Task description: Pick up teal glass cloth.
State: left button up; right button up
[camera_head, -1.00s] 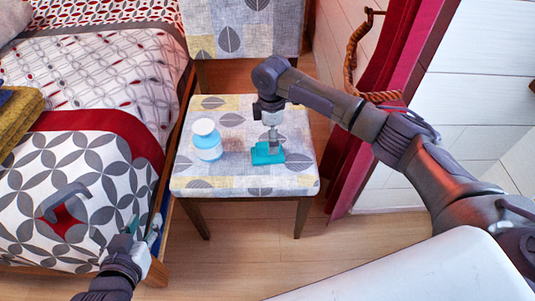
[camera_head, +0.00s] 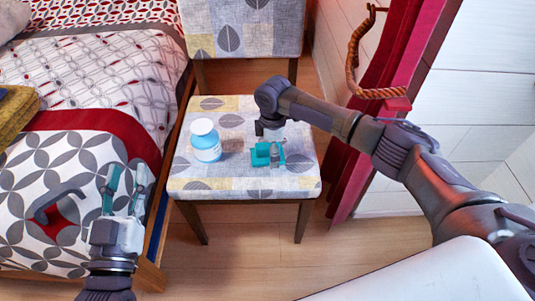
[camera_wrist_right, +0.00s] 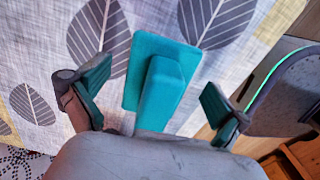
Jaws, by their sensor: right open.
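The teal glass cloth (camera_head: 260,156) lies folded on the patterned chair seat, right of the middle. The right wrist view shows it as a flat teal piece with a raised, narrower fold on top (camera_wrist_right: 158,75). My right gripper (camera_head: 273,152) is over the cloth and partly covers it in the head view. In the wrist view its two teal-padded fingers (camera_wrist_right: 158,98) are wide apart, one on each side of the cloth, with gaps to it. My left gripper (camera_head: 124,190) is open and empty, by the edge of the bed.
A blue bottle with a white cap (camera_head: 206,141) stands on the chair seat (camera_head: 230,187), left of the cloth. The bed (camera_head: 100,90) is on the left, with a grey hooked object (camera_head: 58,200) on it. A red curtain (camera_head: 365,130) hangs on the right.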

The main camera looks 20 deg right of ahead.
jog(key=c, duration=1.2)
jog(key=shift+r, duration=0.15)
